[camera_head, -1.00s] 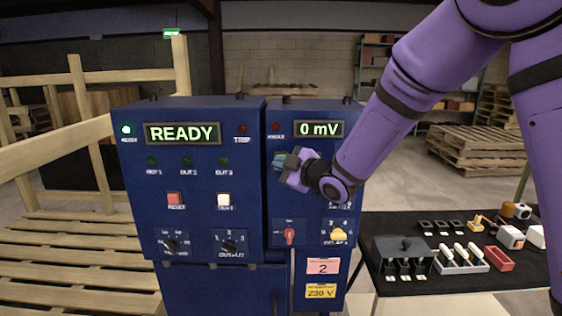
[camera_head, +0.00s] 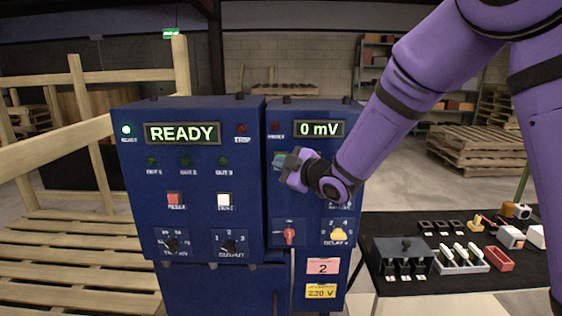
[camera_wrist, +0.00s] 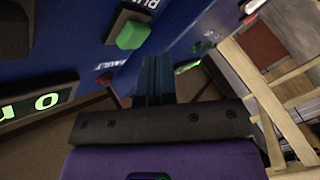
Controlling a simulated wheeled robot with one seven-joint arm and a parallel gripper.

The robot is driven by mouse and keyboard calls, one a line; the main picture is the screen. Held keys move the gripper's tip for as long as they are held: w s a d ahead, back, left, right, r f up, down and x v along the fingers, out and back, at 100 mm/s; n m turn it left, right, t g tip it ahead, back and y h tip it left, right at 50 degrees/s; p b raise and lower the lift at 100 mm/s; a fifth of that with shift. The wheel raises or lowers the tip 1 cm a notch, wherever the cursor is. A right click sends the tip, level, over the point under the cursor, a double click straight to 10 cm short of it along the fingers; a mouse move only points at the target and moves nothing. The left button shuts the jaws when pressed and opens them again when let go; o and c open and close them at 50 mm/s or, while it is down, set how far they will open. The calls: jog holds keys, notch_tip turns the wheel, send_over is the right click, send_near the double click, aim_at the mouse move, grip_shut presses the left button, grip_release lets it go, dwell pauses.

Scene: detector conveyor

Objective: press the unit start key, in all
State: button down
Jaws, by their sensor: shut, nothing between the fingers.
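A green key (camera_wrist: 132,35) stands out from a dark square mount on the blue right-hand cabinet (camera_head: 350,115) in the wrist view. Its white label is only partly in view. The green key does not show in the head view, where my gripper and wrist cover that part of the panel. My gripper (camera_head: 279,160) is in front of the right-hand cabinet, below its "0 mV" display (camera_head: 319,129). In the wrist view my gripper's fingers (camera_wrist: 154,72) are shut and empty. They point to the right of and below the green key, with a visible gap in the picture.
The left-hand cabinet (camera_head: 140,190) shows "READY" (camera_head: 182,133), a lit green lamp (camera_head: 126,130), a red key (camera_head: 173,199) and a white key (camera_head: 224,200). A red FAULT lamp (camera_wrist: 104,78) is near my fingers. A black table (camera_head: 450,290) with small parts stands right.

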jog(key=shift+w, duration=0.4)
jog(key=shift+w, duration=0.5)
dwell(0.9)
dwell(0.4)
jog(key=shift+s, duration=0.9)
jog(key=shift+s, duration=0.1)
jog(key=shift+s, duration=2.45)
